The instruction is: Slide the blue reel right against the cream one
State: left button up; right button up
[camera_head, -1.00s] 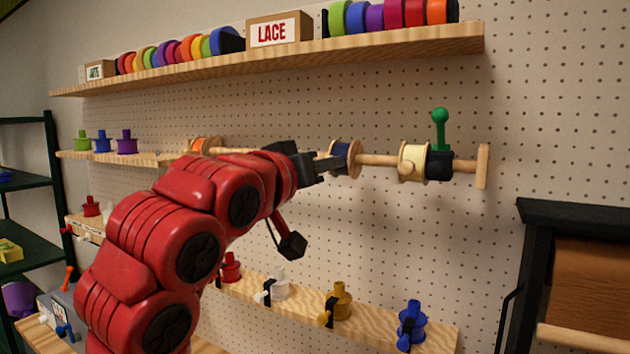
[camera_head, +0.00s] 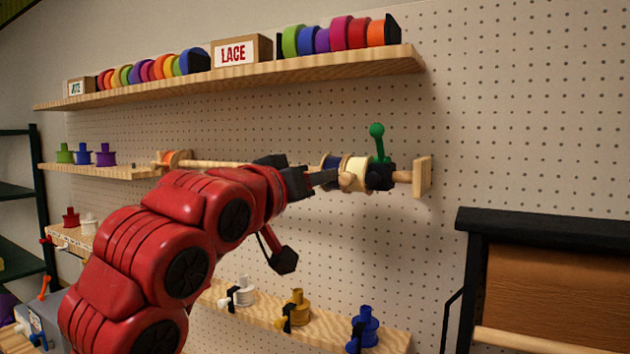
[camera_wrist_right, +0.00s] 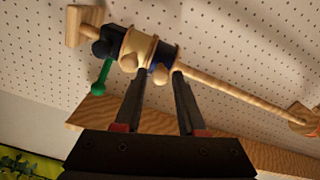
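The blue reel (camera_head: 328,166) sits on a wooden rod on the pegboard, with the cream reel (camera_head: 357,172) just to its right. In the head view they look side by side; I cannot tell if they fully touch. In the wrist view the blue reel (camera_wrist_right: 158,66) shows dark between the cream reel (camera_wrist_right: 138,47) and its own tan flange. My right gripper (camera_head: 325,178) is at the blue reel, and in the wrist view its fingers (camera_wrist_right: 158,76) are apart, either side of it. My left gripper is out of view.
A black clamp with a green handle (camera_head: 377,138) is on the rod right of the cream reel, before the wooden end plate (camera_head: 422,177). A shelf of ribbon rolls (camera_head: 250,78) runs above. A lower shelf holds several spools. An orange reel (camera_head: 176,160) is at the rod's left.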

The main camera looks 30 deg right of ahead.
jog(key=shift+o, duration=1)
jog(key=shift+w, duration=0.1)
jog(key=shift+f, duration=0.1)
